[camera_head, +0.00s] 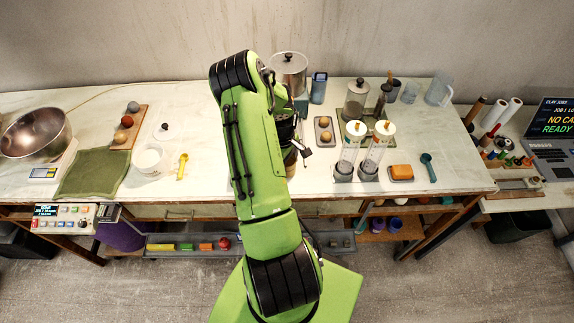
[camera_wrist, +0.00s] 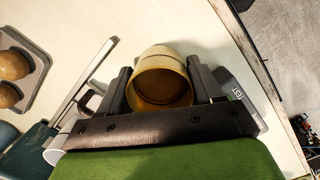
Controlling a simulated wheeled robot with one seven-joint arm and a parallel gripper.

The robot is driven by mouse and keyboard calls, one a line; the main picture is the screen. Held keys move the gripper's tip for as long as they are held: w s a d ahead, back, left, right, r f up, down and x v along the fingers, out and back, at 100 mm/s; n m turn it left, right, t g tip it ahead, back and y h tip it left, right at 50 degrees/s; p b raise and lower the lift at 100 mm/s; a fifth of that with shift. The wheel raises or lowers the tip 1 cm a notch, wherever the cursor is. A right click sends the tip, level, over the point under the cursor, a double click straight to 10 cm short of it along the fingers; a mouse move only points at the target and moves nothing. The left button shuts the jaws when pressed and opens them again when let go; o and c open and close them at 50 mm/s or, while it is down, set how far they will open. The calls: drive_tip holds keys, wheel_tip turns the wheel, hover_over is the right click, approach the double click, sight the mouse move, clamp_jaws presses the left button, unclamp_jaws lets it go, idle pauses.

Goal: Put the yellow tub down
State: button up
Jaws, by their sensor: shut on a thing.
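The yellow tub (camera_wrist: 161,80) is round, with its open mouth facing the wrist camera. In the wrist view my gripper (camera_wrist: 161,88) has one finger on each side of the tub and is shut on it. The tub's inside looks empty, in shadow. In the head view my arm hides most of the gripper and tub; only a small tan part of the tub (camera_head: 291,157) shows beside the arm, over the front middle of the table. Whether its bottom touches anything cannot be told.
A grey flat piece marked TEST (camera_wrist: 238,92) lies beside and partly behind the tub. A tray with two tan balls (camera_head: 325,144) is to the right. A white bowl (camera_head: 150,158) and yellow tool (camera_head: 182,167) are left. Clear tubes (camera_head: 348,155) stand right. The table's front edge is close.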

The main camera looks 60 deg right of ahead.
wheel_tip(320, 180, up, 9)
drive_tip(key=shift+r, duration=0.2)
